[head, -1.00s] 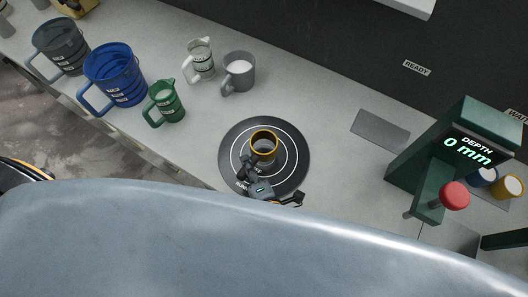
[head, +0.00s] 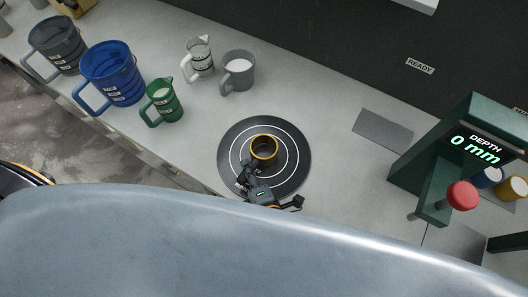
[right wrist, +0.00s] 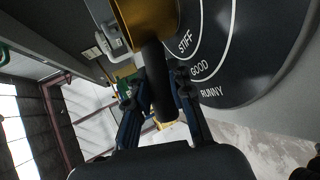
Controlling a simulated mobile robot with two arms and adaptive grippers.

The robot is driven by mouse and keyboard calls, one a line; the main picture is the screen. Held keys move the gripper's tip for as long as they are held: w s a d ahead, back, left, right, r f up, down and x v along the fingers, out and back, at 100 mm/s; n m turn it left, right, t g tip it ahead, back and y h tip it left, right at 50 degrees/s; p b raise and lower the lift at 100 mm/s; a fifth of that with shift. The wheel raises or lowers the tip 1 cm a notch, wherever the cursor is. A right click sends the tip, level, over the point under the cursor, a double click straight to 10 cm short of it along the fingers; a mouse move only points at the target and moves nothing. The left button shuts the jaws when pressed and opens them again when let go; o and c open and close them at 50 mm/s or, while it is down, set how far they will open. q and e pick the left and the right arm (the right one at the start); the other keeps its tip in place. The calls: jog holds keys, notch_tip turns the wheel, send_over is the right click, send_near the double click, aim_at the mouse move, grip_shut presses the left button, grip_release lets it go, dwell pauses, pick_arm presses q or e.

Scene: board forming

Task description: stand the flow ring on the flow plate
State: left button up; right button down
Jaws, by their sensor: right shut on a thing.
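The flow ring (head: 264,149), a short cylinder with a yellow-gold rim, is over the middle of the round dark flow plate (head: 296,176), which bears white circles. It looks upright; whether its bottom touches the plate I cannot tell. My right gripper (head: 248,170) is at its near side, shut on its dark handle. In the right wrist view the gripper's fingers (right wrist: 163,88) close on the handle below the golden ring (right wrist: 150,20), beside the plate (right wrist: 262,40) marked STIFF, GOOD and RUNNY. My left gripper does not show.
A grey bucket (head: 56,45), blue bucket (head: 110,78), green jug (head: 163,102), clear jug (head: 199,59) and grey mug (head: 238,71) stand left of the plate. A green depth stand (head: 420,165) reading 0 mm stands right. A flat grey pad (head: 383,131) lies between.

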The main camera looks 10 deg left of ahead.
jog(key=shift+f, duration=0.2)
jog(key=c, duration=1.2)
grip_release()
jog(key=shift+o, duration=0.4)
jog(key=shift+f, duration=0.1)
jog(key=shift+s, duration=0.1)
jog(key=v, duration=1.2)
